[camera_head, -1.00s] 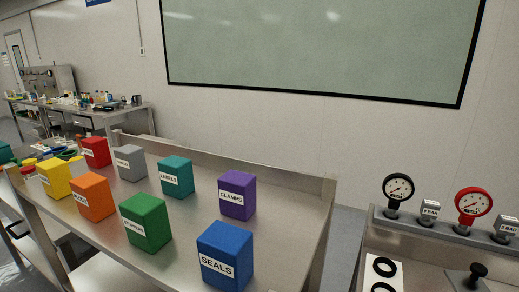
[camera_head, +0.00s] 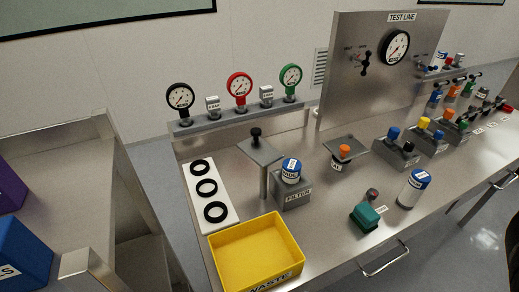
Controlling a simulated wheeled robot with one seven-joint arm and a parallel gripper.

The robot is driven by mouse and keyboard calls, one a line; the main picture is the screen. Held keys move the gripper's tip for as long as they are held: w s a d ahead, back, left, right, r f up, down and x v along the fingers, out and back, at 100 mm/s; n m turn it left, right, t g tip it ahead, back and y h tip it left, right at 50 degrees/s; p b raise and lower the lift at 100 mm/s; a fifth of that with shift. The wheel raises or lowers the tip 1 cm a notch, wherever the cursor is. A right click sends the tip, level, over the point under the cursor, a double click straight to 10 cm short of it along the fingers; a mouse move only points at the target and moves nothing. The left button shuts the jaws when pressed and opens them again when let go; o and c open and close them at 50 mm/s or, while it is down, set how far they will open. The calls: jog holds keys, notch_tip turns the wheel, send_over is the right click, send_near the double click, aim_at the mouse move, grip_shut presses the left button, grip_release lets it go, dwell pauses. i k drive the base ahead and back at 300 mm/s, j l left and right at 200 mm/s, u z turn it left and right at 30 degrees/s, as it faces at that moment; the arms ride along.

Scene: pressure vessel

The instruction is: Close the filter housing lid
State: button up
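The filter housing (camera_head: 293,196) is a grey block labelled FILTER on the steel bench, right of the yellow tray. A blue-topped white cartridge (camera_head: 291,172) stands in or on it; its lower end is hidden. A flat grey plate with a black knob, which looks like the lid (camera_head: 262,153), sits level on an upright post (camera_head: 264,184) just left of the housing. It is off to the side, not over the cartridge. My gripper is not in view.
A yellow WASTE tray (camera_head: 257,224) stands in front of the housing. A white card with black rings (camera_head: 193,178) lies left. Gauges (camera_head: 239,85) line the back.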

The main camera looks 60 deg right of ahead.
aim_at(264, 155)
jog(key=k+z, duration=0.25)
jog(key=z, duration=0.25)
jog(key=k+z, duration=0.25)
jog(key=z, duration=0.2)
